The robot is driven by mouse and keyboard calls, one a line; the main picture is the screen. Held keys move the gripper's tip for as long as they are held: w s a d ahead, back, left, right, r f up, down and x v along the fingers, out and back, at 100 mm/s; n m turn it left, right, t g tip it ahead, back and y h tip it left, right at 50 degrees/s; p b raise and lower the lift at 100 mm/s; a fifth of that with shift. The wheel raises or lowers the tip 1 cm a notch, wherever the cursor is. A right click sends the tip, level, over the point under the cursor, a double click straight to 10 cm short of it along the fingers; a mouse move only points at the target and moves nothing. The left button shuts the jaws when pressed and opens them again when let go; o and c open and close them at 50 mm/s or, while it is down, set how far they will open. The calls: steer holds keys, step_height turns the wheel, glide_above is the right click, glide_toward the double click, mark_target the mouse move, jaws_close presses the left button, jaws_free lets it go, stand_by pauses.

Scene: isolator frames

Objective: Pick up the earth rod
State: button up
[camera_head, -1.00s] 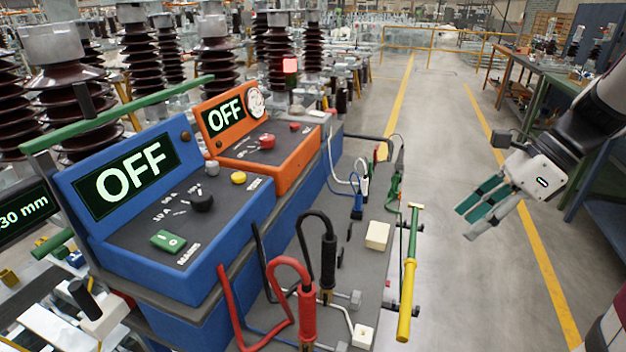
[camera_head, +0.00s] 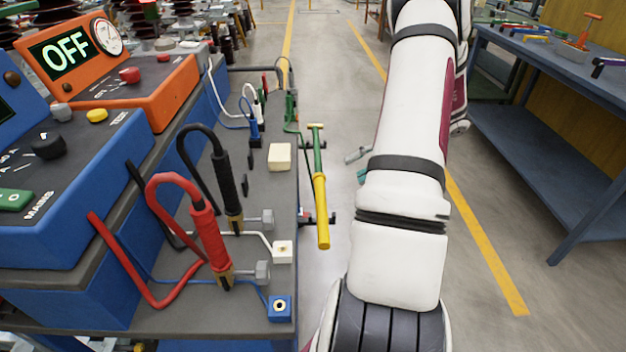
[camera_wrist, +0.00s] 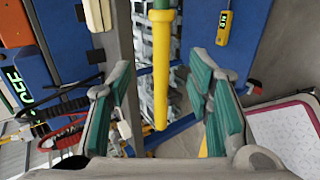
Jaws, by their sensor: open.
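The earth rod (camera_head: 321,205) has a yellow handle and a green upper part with a yellow crosspiece on top. It stands roughly upright at the right side of the grey bench. In the wrist view its yellow handle (camera_wrist: 161,65) appears between my two teal-padded fingers, its lower end pointing toward the palm. My gripper (camera_wrist: 163,82) is open and empty. In the head view my gripper (camera_head: 358,165) is mostly hidden behind my arm; its visible fingertips are a little right of the rod, apart from it.
The grey bench (camera_head: 262,190) carries red and black cable plugs (camera_head: 210,235), a cream block (camera_head: 279,157) and metal bolts. Blue and orange consoles reading OFF stand left. A blue workbench (camera_head: 560,90) stands right.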

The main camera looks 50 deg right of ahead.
mark_target(319, 178)
steer(key=b+x, duration=0.1)
steer(key=x, duration=1)
steer(key=shift+w+f+b, duration=0.1)
steer(key=shift+b, duration=0.3)
steer(key=shift+c, duration=0.5)
steer(key=shift+d, duration=0.1)
jaws_close()
